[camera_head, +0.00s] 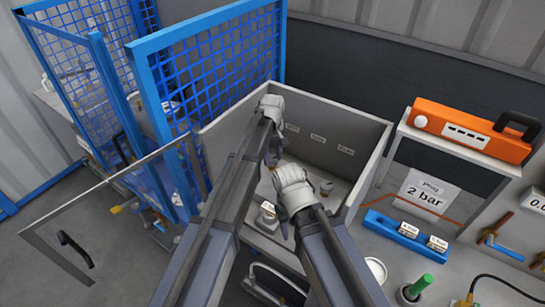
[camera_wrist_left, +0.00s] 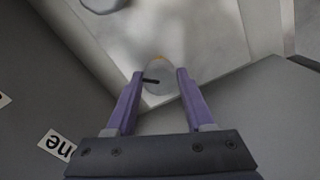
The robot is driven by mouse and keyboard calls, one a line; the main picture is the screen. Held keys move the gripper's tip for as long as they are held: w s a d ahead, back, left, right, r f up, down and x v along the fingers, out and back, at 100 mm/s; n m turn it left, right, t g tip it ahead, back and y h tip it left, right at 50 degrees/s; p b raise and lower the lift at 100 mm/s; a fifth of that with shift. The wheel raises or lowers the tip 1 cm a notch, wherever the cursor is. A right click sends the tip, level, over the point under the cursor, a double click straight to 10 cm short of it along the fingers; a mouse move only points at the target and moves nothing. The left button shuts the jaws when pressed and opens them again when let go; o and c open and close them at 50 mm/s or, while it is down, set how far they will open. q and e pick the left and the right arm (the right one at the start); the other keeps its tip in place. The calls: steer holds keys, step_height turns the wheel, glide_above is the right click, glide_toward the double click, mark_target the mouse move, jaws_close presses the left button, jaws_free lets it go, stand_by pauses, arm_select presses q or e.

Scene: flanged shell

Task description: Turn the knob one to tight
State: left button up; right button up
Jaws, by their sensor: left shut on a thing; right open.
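My left gripper (camera_head: 273,155) reaches into the open grey box, near its back wall. In the left wrist view, its two purple fingers (camera_wrist_left: 158,98) stand on either side of a round grey knob (camera_wrist_left: 158,76) with a black mark and an orange edge, and are shut on it. A white label ending in "ne" (camera_wrist_left: 57,145) shows at the lower left of that view. In the head view my arm hides the knob. My right gripper (camera_head: 292,195) is open, lower in the box; its fingertips are partly hidden.
The grey box (camera_head: 360,130) has several labels on its back wall and its door (camera_head: 110,225) swung open left. A small labelled item (camera_head: 267,211) and a cup-like piece (camera_head: 326,187) are inside. Blue mesh fencing (camera_head: 215,75) stands left; an orange case (camera_head: 468,132) sits right.

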arm_select(q)
jaws_close()
steer(key=m, duration=0.5)
steer(key=shift+a+m, duration=0.15)
steer(key=shift+m, duration=2.25)
steer(key=o, duration=1.2)
jaws_free()
steer(key=shift+c, duration=0.2)
